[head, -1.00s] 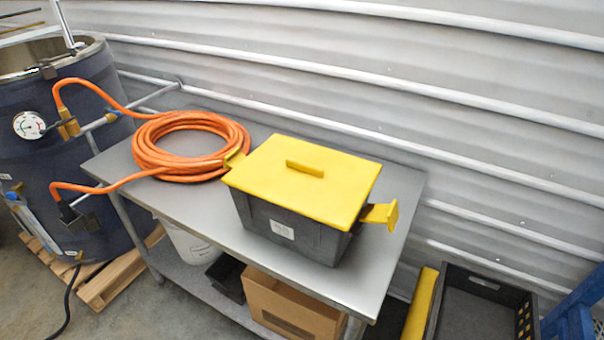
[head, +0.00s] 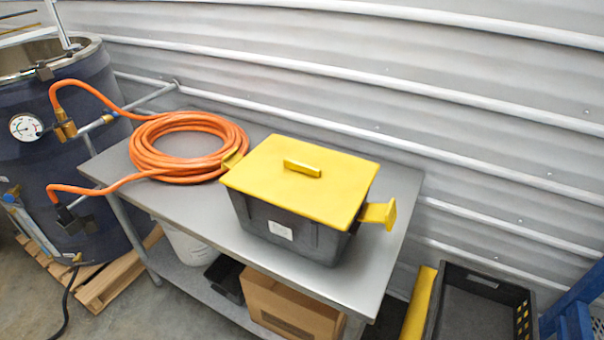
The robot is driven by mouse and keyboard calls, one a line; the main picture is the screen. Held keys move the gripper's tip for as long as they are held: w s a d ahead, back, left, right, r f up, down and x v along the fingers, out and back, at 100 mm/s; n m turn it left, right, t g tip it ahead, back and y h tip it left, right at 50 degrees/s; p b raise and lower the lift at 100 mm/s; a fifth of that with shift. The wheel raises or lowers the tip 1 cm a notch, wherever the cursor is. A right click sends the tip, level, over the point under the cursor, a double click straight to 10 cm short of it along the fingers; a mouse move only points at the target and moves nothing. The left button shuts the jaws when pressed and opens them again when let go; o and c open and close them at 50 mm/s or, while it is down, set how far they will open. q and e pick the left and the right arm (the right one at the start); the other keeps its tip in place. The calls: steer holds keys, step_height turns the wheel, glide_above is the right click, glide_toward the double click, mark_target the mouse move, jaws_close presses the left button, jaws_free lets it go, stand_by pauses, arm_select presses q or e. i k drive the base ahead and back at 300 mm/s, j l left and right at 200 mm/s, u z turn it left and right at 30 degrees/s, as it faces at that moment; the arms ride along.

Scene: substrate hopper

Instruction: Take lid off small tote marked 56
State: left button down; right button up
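A small dark grey tote (head: 315,240) stands upright on a grey metal table. A flat yellow lid (head: 335,190) with a raised bar handle (head: 302,168) rests on top of it. A white label (head: 280,230) is on its front, but the marking is too small to read. Neither of my grippers shows in the head view.
A coiled orange hose (head: 150,160) lies on the table (head: 205,218) left of the tote and runs to a dark drum (head: 60,150). A cardboard box (head: 290,302) is on the lower shelf. A black crate (head: 480,282) stands at the lower right. A ribbed metal wall is behind.

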mark_target(327, 187)
steer(key=i+j+z, duration=0.15)
steer(key=j, duration=0.3)
steer(key=i+j+z, duration=0.1)
steer(key=j, duration=0.4)
steer(key=i+j+z, duration=0.15)
steer(key=j, duration=0.35)
